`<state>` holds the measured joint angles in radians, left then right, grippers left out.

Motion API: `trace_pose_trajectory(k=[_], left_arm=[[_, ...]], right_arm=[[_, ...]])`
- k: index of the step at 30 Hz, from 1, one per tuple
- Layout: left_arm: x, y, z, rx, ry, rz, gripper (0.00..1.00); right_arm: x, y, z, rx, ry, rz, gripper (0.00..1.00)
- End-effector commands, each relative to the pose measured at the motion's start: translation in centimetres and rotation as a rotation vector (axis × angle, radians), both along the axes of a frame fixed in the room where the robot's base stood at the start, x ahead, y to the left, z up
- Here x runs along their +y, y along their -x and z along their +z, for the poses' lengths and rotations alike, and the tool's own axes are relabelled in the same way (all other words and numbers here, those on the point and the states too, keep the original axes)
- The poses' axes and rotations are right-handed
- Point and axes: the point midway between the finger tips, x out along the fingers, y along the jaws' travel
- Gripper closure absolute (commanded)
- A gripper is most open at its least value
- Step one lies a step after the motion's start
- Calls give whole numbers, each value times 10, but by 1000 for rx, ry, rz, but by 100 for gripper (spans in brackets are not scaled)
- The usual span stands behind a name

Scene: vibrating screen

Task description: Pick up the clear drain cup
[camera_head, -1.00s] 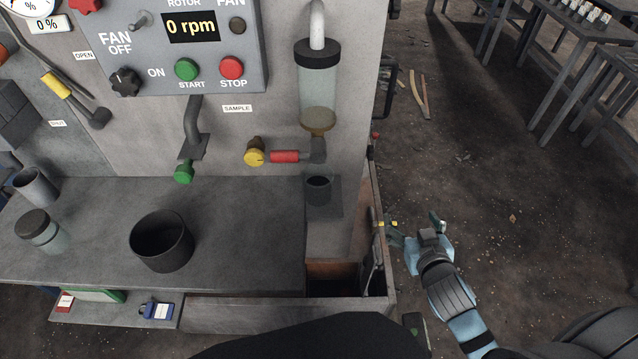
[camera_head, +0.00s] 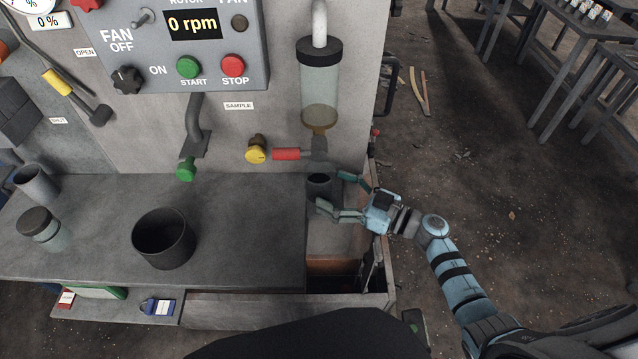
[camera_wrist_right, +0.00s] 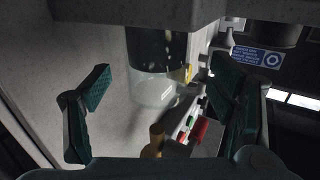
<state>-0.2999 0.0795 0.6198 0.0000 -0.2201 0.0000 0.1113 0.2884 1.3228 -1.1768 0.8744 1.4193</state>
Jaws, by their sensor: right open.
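The drain cup (camera_head: 319,184) stands upright on a small ledge beneath the sight glass and its drain valve. It looks dark in the head view. In the right wrist view, which appears upside down, the cup (camera_wrist_right: 158,88) has a clear part and a dark part and lies between the fingers. My right gripper (camera_head: 329,190) reaches in from the right, open, one finger behind the cup's right side and one in front. No grip on the cup shows. My left gripper is not in view.
The sight glass (camera_head: 319,85) and red valve handle (camera_head: 287,154) are close above the cup. The wall of an open bin is below right. A black pot (camera_head: 163,239) and a lidded jar (camera_head: 45,230) stand on the bench (camera_head: 250,250) to the left.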

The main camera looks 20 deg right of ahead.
Motion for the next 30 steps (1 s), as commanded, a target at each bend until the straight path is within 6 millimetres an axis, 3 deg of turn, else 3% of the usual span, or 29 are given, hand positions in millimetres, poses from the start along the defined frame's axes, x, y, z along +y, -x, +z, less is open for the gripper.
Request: trace_pose_trajectory(k=[6,14,25,30], left_arm=[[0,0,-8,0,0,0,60],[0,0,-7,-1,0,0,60],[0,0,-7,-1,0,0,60],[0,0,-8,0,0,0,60]], right_arm=[[28,-30,-7,-2,-2,-1,23],[33,-35,-6,-1,0,-1,23],[33,-34,-6,-3,0,-2,80],[33,-35,-6,-3,0,-2,80]])
